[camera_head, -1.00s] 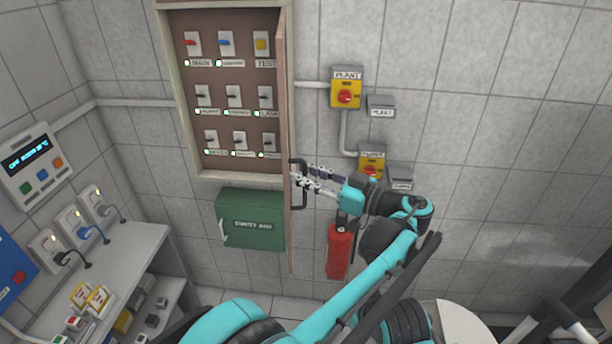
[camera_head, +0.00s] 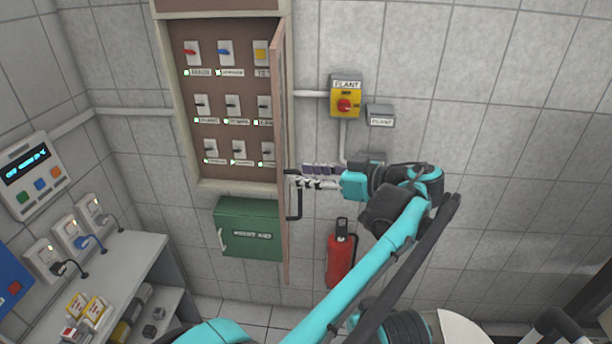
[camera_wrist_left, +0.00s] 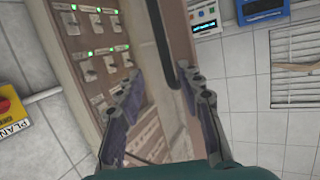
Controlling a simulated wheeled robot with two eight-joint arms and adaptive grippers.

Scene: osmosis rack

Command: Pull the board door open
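The board door (camera_head: 281,150) stands swung out from the cabinet and shows almost edge-on in the head view. Its black bar handle (camera_head: 292,195) is on the door's right side. My left gripper (camera_head: 300,178) is at the upper part of the handle, coming from the right. In the left wrist view its two fingers (camera_wrist_left: 162,90) are spread apart, with the black handle (camera_wrist_left: 165,40) ahead of them, close to the right finger. I cannot tell whether they touch. The board's inside (camera_head: 225,110) shows rows of switches with green lights. My right gripper is not in view.
A yellow plant switch (camera_head: 345,101) and a grey box (camera_head: 380,116) are on the wall right of the door. A green box (camera_head: 248,228) hangs below the board, and a red extinguisher (camera_head: 340,262) below my arm. A shelf unit (camera_head: 135,255) stands left.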

